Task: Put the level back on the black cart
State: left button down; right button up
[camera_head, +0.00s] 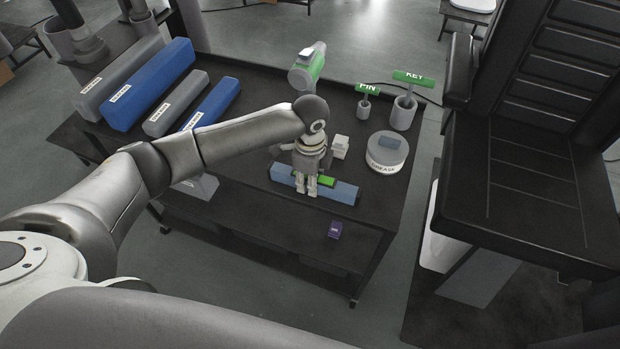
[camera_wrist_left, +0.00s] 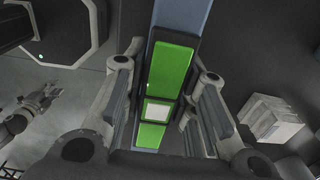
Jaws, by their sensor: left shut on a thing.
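The level is a blue bar (camera_head: 343,192) with a green middle section. My left gripper (camera_head: 308,188) is shut on it at the green part. In the left wrist view the green part (camera_wrist_left: 168,72) lies between the two fingers. In the head view the level appears over the near part of the black cart (camera_head: 384,208), roughly along its front edge. I cannot tell whether it touches the top. A grey jointed hand at the left of the wrist view (camera_wrist_left: 38,108) looks like my right gripper; its jaws are too small to read.
Long blue (camera_head: 150,84) and grey (camera_head: 118,76) labelled boxes lie at the cart's left. A round grease tin (camera_head: 386,158), PIN holder (camera_head: 365,108), KEY holder (camera_head: 403,112) and green-grey tool (camera_head: 308,66) stand on it.

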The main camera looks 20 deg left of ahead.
pick_arm(q)
jog(key=shift+f, duration=0.2)
jog(key=c, duration=1.2)
grip_release()
jog(key=shift+o, duration=0.2)
notch_tip(320, 180, up, 12)
jog(key=shift+r+b, duration=0.15)
jog(key=shift+b, duration=0.4)
